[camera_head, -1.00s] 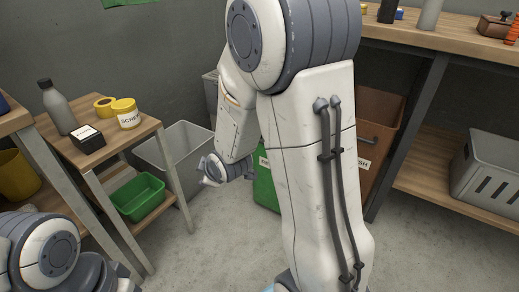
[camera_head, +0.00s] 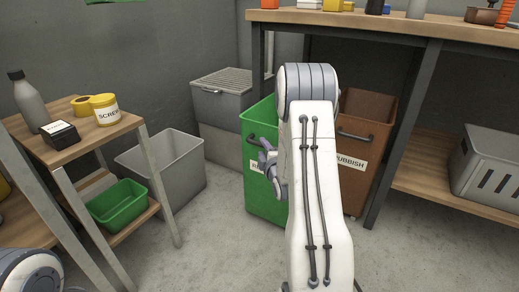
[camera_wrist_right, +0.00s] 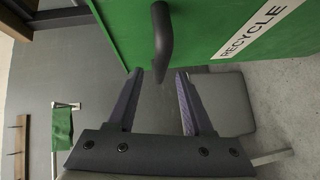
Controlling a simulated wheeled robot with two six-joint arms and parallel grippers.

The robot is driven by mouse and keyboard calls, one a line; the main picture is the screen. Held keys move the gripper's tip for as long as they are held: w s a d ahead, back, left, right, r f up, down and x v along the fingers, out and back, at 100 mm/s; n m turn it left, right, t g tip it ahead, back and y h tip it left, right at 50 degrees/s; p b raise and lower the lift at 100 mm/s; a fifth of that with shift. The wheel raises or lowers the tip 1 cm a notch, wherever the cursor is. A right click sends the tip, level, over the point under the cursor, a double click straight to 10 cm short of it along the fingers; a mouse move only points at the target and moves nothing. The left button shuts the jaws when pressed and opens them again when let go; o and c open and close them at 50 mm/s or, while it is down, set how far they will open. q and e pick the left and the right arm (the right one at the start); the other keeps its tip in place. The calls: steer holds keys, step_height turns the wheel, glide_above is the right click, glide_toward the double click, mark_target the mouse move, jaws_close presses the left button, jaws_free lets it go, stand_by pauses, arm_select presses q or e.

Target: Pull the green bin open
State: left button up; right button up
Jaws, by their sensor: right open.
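The green bin (camera_head: 258,198) stands below the workbench, left of centre in the head view, partly hidden by my right arm. Its front fills the upper part of the right wrist view (camera_wrist_right: 225,22), with a white RECYCLE label (camera_wrist_right: 263,29) and a dark bar handle (camera_wrist_right: 162,38). My right gripper (camera_wrist_right: 159,72) is open, facing the bin front. The handle's end appears between the two fingertips in the wrist view; I cannot tell if they touch it. In the head view the right gripper (camera_head: 266,150) is close to the bin front. My left gripper is out of view.
A brown rubbish bin (camera_head: 364,190) stands right of the green one. A grey lidded box (camera_head: 222,120) and an open grey bin (camera_head: 178,180) stand to the left, beside a small wooden table (camera_head: 75,140). The floor in front is clear.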

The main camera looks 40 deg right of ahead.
mark_target(261, 146)
steer(key=shift+b+x, duration=0.6)
steer(key=shift+x, duration=1.55)
jaws_close()
steer(key=shift+f, duration=0.1)
